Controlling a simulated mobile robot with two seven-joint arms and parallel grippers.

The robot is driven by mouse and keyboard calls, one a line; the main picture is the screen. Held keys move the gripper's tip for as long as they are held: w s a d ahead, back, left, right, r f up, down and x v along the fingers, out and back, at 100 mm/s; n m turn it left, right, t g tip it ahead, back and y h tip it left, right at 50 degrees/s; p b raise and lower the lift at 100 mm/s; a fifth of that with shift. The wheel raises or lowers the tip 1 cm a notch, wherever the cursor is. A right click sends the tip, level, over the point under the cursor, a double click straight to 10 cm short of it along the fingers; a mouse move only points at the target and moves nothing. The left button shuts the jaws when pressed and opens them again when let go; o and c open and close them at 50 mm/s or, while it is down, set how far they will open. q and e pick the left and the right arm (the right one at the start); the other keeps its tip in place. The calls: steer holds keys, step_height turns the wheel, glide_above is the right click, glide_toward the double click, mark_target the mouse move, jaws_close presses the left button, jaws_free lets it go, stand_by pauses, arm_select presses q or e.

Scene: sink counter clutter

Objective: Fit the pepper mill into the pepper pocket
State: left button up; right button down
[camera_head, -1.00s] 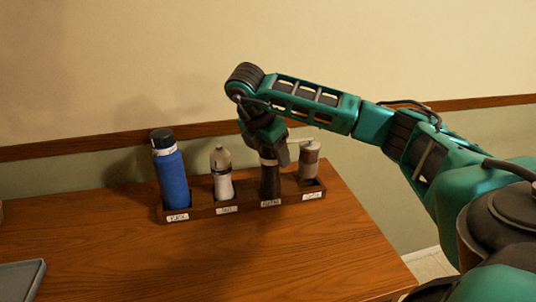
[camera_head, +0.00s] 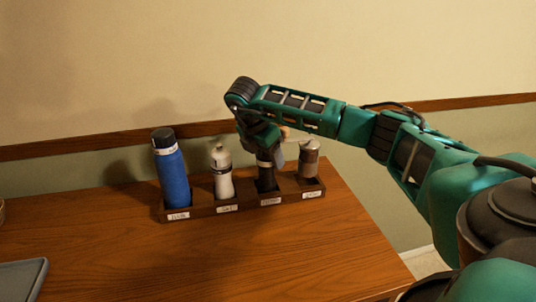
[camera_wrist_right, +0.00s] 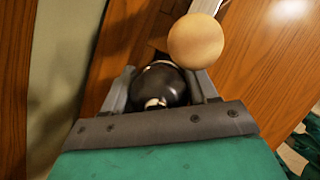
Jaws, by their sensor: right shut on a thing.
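The dark pepper mill (camera_head: 266,182) stands roughly upright at the third pocket of the wooden rack (camera_head: 246,205). Its lower end is behind the pocket's front wall; whether it rests on the floor of the pocket is hidden. My right gripper (camera_head: 266,150) is shut on the top of the pepper mill from above. In the right wrist view the mill's round black top (camera_wrist_right: 163,84) sits between the two fingers. The pocket's label (camera_head: 271,201) is too blurred to read surely. My left gripper is not in view.
A blue bottle (camera_head: 172,178) and a white mill (camera_head: 222,175) fill the pockets to the left. A grey grinder (camera_head: 309,160) stands close on the right; its pale knob (camera_wrist_right: 195,41) is beside my right finger. A grey tray (camera_head: 22,280) lies front left.

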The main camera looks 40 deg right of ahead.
steer(key=shift+c, duration=1.5)
jaws_free()
steer(key=shift+f, duration=0.1)
steer(key=shift+r, duration=0.3)
steer(key=v, duration=1.1)
steer(key=shift+a+r+p, duration=0.15)
steer(key=shift+r+p, duration=0.25)
steer(key=shift+p, duration=0.05)
steer(key=shift+f, duration=0.1)
